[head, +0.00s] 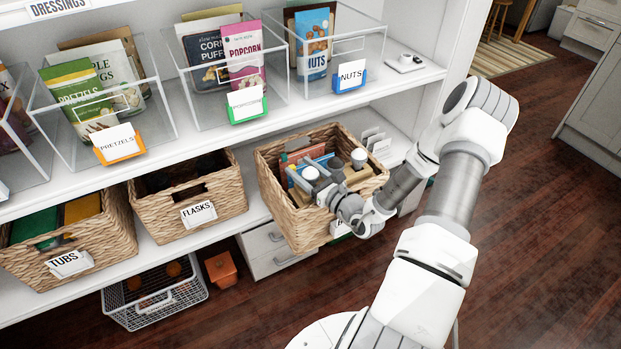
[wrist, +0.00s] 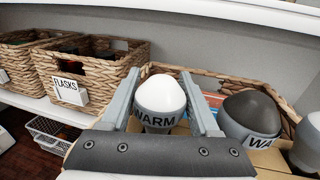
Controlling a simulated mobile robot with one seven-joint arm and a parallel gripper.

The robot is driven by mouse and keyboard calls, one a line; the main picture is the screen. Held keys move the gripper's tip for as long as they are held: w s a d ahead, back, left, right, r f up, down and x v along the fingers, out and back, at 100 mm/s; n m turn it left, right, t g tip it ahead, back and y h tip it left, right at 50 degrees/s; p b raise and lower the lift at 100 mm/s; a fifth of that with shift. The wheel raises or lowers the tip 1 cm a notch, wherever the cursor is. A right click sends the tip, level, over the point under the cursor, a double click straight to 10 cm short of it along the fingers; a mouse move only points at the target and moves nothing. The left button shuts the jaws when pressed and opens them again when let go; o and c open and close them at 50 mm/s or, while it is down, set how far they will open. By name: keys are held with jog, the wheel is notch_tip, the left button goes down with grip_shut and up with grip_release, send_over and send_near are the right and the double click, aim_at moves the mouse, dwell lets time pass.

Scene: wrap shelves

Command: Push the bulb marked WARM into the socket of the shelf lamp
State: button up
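The bulb marked WARM (wrist: 160,102) stands upright between the two fingers of my gripper (wrist: 163,95) in the wrist view. It has a white dome and a grey collar with the black word. The bulb's lower end is hidden. A small white fixture (head: 405,63) sits on the upper shelf's right end; I cannot tell whether it is the shelf lamp.
A dark-topped bulb with a partly visible label (wrist: 250,115) stands close right of my gripper, with another bulb (wrist: 308,145) at the picture's edge. The basket walls surround them. The FLASKS basket (head: 190,208) stands left. Clear bins of food line the shelf above.

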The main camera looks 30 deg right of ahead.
grip_shut()
